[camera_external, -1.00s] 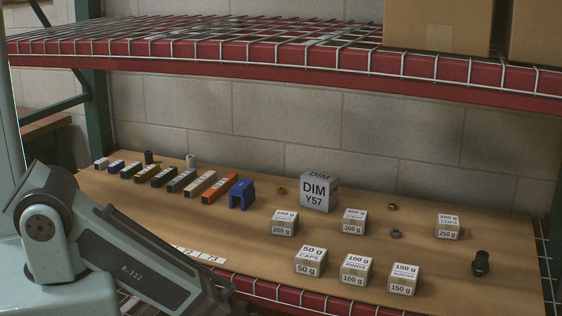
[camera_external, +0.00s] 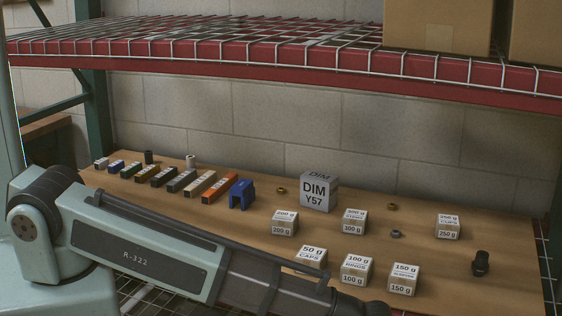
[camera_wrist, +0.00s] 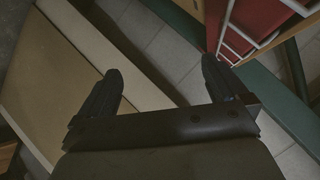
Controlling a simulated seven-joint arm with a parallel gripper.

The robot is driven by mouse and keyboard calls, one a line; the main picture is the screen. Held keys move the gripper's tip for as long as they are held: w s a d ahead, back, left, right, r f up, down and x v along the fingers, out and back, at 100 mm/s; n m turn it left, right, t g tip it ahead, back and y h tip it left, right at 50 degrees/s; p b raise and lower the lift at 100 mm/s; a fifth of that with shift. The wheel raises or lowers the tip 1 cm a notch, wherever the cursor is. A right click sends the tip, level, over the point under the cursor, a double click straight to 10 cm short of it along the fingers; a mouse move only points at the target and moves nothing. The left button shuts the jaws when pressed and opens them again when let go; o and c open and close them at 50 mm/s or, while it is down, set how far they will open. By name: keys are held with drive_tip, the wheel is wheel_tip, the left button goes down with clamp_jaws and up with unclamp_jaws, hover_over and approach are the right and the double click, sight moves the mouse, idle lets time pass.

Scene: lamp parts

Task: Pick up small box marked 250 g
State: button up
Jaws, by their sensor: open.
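The small box marked 250 g (camera_external: 448,228) stands upright at the right of the wooden shelf board, behind the dark fitting. It is not visible in the wrist view. My gripper (camera_wrist: 160,70) is open and empty in the wrist view, its two dark fingers spread apart. In the external view my arm reaches along the bottom edge toward the right, and its end is cut off by the frame, so the fingers cannot be made out there. The gripper is well apart from the 250 g box, on the near side of the board.
Similar small boxes marked 200 g (camera_external: 284,224), 50 g (camera_external: 311,257), 100 g (camera_external: 356,271) and 150 g (camera_external: 403,280) stand on the board, with another (camera_external: 353,222) at mid-board. A grey DIM Y57 cube (camera_external: 318,192) is behind. A dark fitting (camera_external: 480,263) stands at right. A wire shelf (camera_external: 300,52) hangs above.

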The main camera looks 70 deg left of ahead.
drive_tip(key=w+a+r+n+t, duration=0.15)
drive_tip(key=w+a+r, duration=0.35)
drive_tip(key=r, duration=0.6)
drive_tip(key=w+a+r+n+t+y, duration=0.1)
drive_tip(key=w+a+r+t, duration=0.3)
drive_tip(key=r, duration=0.6)
drive_tip(key=w+a+r+n+t, duration=0.2)
drive_tip(key=w+a+r, duration=0.35)
drive_tip(key=r, duration=0.55)
drive_tip(key=n+g+y, duration=0.1)
drive_tip(key=n+g, duration=0.2)
drive_tip(key=g, duration=1)
approach(448, 220)
drive_tip(key=x, duration=1)
drive_tip(key=shift+w+f, duration=0.15)
drive_tip(key=shift+f, duration=0.15)
drive_tip(key=shift+c, duration=0.4)
